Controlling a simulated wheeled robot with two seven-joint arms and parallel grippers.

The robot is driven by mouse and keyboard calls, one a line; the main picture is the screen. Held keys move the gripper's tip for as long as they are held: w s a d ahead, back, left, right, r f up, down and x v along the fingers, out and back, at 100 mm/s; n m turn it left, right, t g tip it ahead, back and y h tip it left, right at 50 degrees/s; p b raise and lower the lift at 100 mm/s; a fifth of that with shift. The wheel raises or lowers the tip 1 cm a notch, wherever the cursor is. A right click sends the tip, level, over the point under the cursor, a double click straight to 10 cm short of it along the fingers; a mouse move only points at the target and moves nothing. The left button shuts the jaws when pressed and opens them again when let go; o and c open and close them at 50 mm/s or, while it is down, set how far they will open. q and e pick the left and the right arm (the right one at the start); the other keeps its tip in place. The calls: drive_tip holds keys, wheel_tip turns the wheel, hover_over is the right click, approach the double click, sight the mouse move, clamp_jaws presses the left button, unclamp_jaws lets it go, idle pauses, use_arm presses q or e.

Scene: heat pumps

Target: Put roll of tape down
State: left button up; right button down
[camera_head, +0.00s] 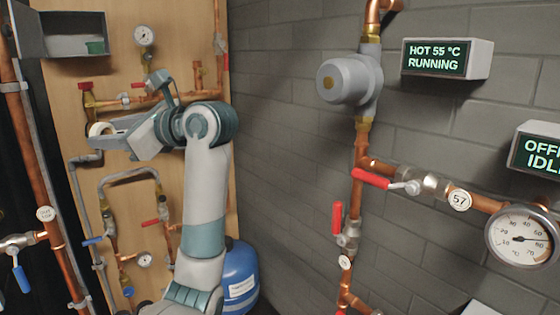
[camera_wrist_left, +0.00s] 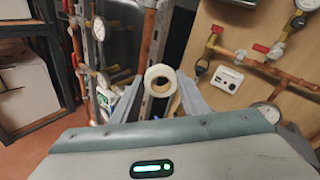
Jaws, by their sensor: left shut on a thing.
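The roll of tape (camera_wrist_left: 150,74) is a pale, whitish ring with an open middle. In the left wrist view it sits between the two fingers of my left gripper (camera_wrist_left: 160,97). In the head view the roll of tape (camera_head: 93,129) shows as a small pale ring at the tip of my left gripper (camera_head: 101,138). The gripper is shut on it, holding it up in front of the wooden board's pipework. The gripper partly hides the roll there. My right gripper is in neither view.
A grey open box (camera_head: 50,47) with a green thing inside is at the upper left. Copper pipes, red-handled valves and gauges (camera_head: 144,36) cover the wooden board (camera_head: 180,60). A blue tank (camera_head: 240,277) stands below. Shelving with white boxes (camera_wrist_left: 25,90) is left in the wrist view.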

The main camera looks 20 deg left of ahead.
use_arm(q)
drive_tip(key=w+d+f+m+t+h, duration=0.2)
drive_tip(key=d+f+m+t, duration=0.25)
drive_tip(key=f, duration=0.45)
drive_tip(key=w+d+f+m+t+h, duration=0.1)
drive_tip(key=d+f+m+t, duration=0.3)
drive_tip(key=f, duration=0.5)
drive_tip(key=s+d+f+m+t+h, duration=0.25)
drive_tip(key=d+f, duration=0.25)
drive_tip(key=f, duration=0.4)
drive_tip(key=s+d+f+m+t+h, duration=0.2)
drive_tip(key=s+d+f+t+h, duration=0.15)
drive_tip(key=f, duration=0.55)
drive_tip(key=d+f+n, duration=0.1)
drive_tip(key=d+f, duration=0.1)
drive_tip(key=d, duration=1.1)
drive_tip(key=shift+w+d+f+y+b, duration=0.2)
drive_tip(key=shift+d+f+y+b, duration=0.1)
drive_tip(key=shift+b, duration=0.15)
drive_tip(key=shift+w+r, duration=0.1)
drive_tip(key=shift+w, duration=0.05)
drive_tip(key=shift+w+f+m+t+h, duration=0.1)
drive_tip(key=shift+w+m+t+h, duration=0.2)
drive_tip(key=shift+w+m+h, duration=0.8)
drive_tip(key=shift+w+f+m+t+h, duration=0.1)
drive_tip(key=shift+w+m+t+h, duration=0.2)
drive_tip(key=shift+m+h, duration=0.9)
drive_tip(key=shift+w+m+t+h, duration=0.25)
drive_tip(key=shift+w+m+h, duration=0.4)
drive_tip(key=shift+h, duration=1.05)
